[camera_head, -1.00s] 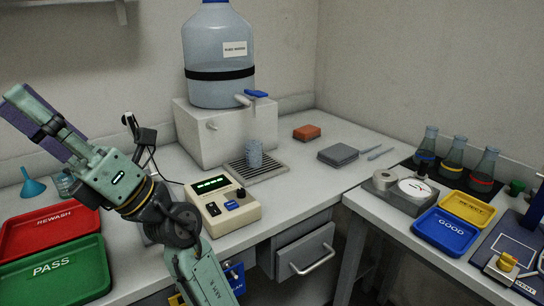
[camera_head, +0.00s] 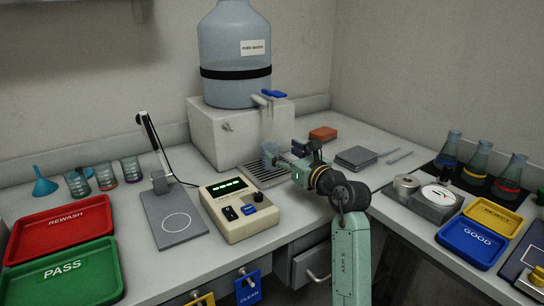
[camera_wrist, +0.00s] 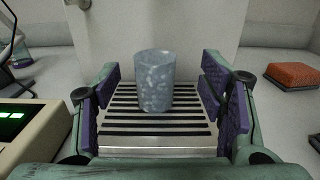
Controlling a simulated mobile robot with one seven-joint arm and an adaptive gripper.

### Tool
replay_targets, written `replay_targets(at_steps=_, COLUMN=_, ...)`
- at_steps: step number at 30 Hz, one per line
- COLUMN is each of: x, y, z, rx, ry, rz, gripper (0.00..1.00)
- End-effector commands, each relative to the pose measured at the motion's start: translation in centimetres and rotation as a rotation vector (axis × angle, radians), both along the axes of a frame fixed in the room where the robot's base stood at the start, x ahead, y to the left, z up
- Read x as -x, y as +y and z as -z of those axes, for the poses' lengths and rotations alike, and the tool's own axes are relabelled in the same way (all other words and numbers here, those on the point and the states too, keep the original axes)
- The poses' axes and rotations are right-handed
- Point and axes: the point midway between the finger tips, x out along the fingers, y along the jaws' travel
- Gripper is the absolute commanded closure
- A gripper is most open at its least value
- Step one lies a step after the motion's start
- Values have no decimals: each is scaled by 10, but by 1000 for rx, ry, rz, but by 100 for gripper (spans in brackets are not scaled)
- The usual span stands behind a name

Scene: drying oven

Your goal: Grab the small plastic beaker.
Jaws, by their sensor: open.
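The small plastic beaker (camera_wrist: 154,82) is a pale blue, speckled cup standing upright on the slatted drip grate (camera_wrist: 125,127) in the wrist view. In the head view the beaker (camera_head: 270,155) is partly hidden behind my gripper (camera_head: 287,160). In the wrist view my gripper (camera_wrist: 160,108) is open, its purple-padded fingers spread to the left and right. The beaker is between the finger directions but ahead of them, and the fingers do not appear to touch it. Nothing is held.
The large water jug (camera_head: 236,88) stands on a white block (camera_head: 215,128) behind the grate. A meter with a green display (camera_head: 238,208) is at the left. An orange sponge (camera_head: 323,133) and a grey pad (camera_head: 356,157) are at the right. More beakers (camera_head: 105,175) stand farther left.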

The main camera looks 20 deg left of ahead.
Motion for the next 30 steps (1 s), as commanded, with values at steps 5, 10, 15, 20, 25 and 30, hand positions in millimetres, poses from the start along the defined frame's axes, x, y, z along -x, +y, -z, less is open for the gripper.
replay_targets(at_steps=5, x=-9, y=12, z=0, rx=-1, ry=2, rz=0, gripper=36)
replay_targets(at_steps=10, x=-18, y=33, z=1, rx=-2, ry=3, rz=-4, gripper=36)
replay_targets(at_steps=15, x=-31, y=51, z=4, rx=-1, ry=2, rz=-2, gripper=36)
replay_targets(at_steps=20, x=-36, y=56, z=6, rx=-2, ry=1, rz=0, gripper=36)
replay_targets(at_steps=25, x=-36, y=55, z=6, rx=-2, ry=0, rz=0, gripper=36)
replay_targets(at_steps=30, x=-35, y=55, z=6, rx=-3, ry=0, rz=-1, gripper=48)
